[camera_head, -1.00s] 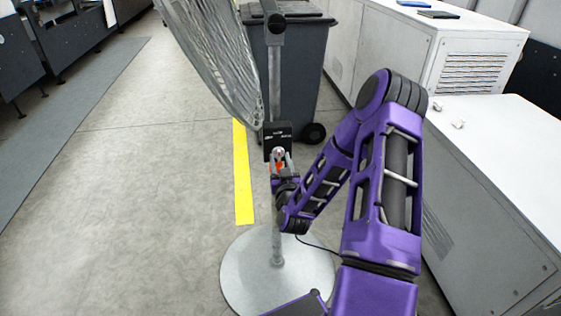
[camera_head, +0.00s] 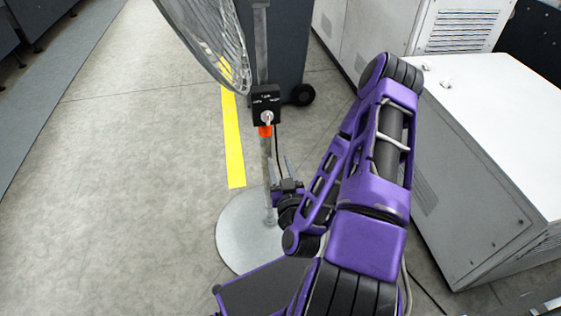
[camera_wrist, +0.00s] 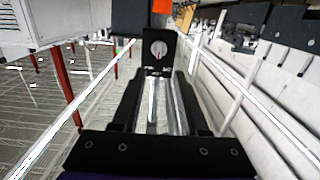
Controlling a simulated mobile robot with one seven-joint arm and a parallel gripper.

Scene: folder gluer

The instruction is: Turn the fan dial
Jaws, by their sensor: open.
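The fan's black control box (camera_head: 258,93) is fixed to the grey pole, below the wire fan head (camera_head: 210,42). Its silver dial (camera_head: 266,117) faces me, with an orange piece (camera_head: 265,131) just under it. In the wrist view the round dial (camera_wrist: 158,48) shows a red mark and lies beyond my fingertips, inside the line of the gap. My gripper (camera_head: 280,163) is open and empty, below the box and beside the pole, apart from the dial. It also shows in the wrist view (camera_wrist: 160,77). I cannot read the box's small labels.
The fan's round grey base (camera_head: 235,235) stands on the floor. A dark wheeled bin (camera_head: 285,55) is behind the pole. A white cabinet (camera_head: 480,110) stands close on the right of my arm. Open floor and a yellow line (camera_head: 233,150) lie to the left.

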